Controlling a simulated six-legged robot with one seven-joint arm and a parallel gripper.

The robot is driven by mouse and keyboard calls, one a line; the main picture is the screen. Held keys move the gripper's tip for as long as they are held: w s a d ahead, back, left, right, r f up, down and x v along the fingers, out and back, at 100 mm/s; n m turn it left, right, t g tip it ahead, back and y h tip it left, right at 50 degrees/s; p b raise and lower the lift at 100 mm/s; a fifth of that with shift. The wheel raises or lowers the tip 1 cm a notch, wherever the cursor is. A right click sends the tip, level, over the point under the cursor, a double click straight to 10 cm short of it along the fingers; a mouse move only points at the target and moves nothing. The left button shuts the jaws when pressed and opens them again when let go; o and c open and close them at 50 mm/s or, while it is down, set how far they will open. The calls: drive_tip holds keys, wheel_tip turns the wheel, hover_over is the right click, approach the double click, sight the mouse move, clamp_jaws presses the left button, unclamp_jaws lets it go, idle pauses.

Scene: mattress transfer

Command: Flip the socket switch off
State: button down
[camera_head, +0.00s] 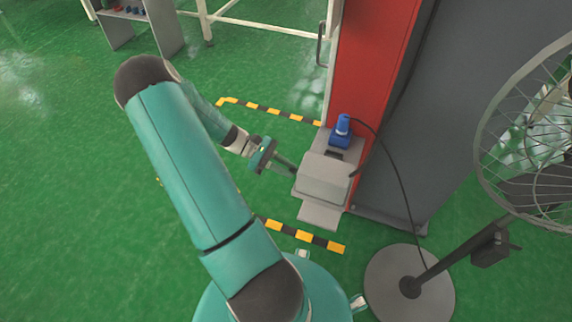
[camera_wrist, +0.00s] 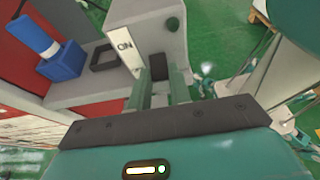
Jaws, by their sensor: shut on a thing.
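The grey socket box (camera_head: 325,178) stands on a grey base beside the red cabinet in the head view. In the wrist view the box (camera_wrist: 162,25) has a white label plate (camera_wrist: 125,48) reading ON, turned in the picture. A dark switch part (camera_wrist: 158,66) shows between my two fingers. My gripper (camera_head: 290,168) reaches the left side of the box. In the wrist view its fingers (camera_wrist: 161,82) are at the box, closed on the dark switch part. The fingers hide part of the switch, and its exact position is unclear.
A blue plug (camera_head: 342,128) with a black cable sits behind the box; it also shows in the wrist view (camera_wrist: 62,60). The red cabinet (camera_head: 372,65) rises behind. A fan (camera_head: 530,130) on a round base stands at right. Green floor at left is open.

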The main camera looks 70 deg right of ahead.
drive_tip(key=shift+f+g, duration=0.4)
drive_tip(key=shift+g, duration=0.5)
drive_tip(key=c, duration=1.3)
unclamp_jaws()
drive_tip(key=v, duration=1.3)
drive_tip(key=shift+w+d, duration=0.15)
drive_tip(key=shift+w, duration=0.2)
drive_tip(key=shift+r, duration=0.15)
